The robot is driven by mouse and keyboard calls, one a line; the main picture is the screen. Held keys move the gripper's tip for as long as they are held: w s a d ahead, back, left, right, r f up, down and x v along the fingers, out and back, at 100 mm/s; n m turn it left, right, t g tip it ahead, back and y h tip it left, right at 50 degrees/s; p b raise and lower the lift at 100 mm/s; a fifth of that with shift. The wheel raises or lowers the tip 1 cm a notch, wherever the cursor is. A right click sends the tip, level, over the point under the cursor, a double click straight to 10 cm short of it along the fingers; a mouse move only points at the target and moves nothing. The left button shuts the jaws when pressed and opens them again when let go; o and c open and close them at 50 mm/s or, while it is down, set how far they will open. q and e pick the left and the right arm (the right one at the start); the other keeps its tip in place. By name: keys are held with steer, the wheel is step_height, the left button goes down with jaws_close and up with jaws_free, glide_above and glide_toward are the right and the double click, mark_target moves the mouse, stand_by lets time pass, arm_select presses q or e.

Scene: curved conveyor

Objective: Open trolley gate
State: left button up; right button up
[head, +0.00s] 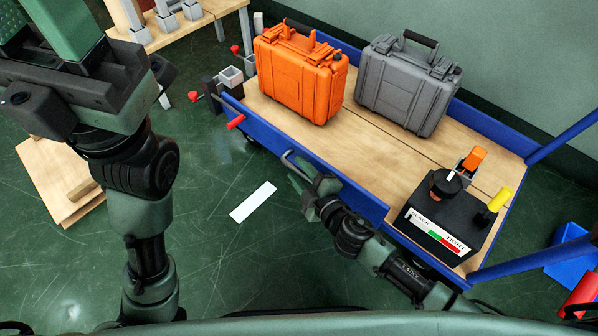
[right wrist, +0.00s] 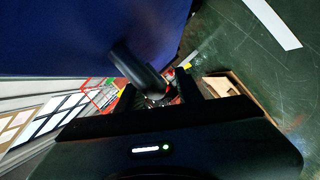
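The trolley gate (head: 335,178) is the long blue side panel at the trolley's front; it stands upright along the wooden deck. A grey bar handle (head: 297,165) sticks out from its outer face. My right gripper (head: 306,186) is at this handle. In the right wrist view the dark handle (right wrist: 138,68) reaches from the blue panel toward the gap between my fingers (right wrist: 158,92). The fingers are apart, with space beside the handle; contact cannot be told. My left arm is raised at the upper left, away from the gate, and its finger state is unclear.
An orange case (head: 300,75), a grey case (head: 405,85) and a black control box (head: 440,225) stand on the trolley deck. Red-knobbed latches (head: 235,122) are at its left corner. A white floor strip (head: 253,201) lies on open green floor before the gate.

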steer(key=shift+w, duration=0.1)
jaws_close()
stand_by(1.4)
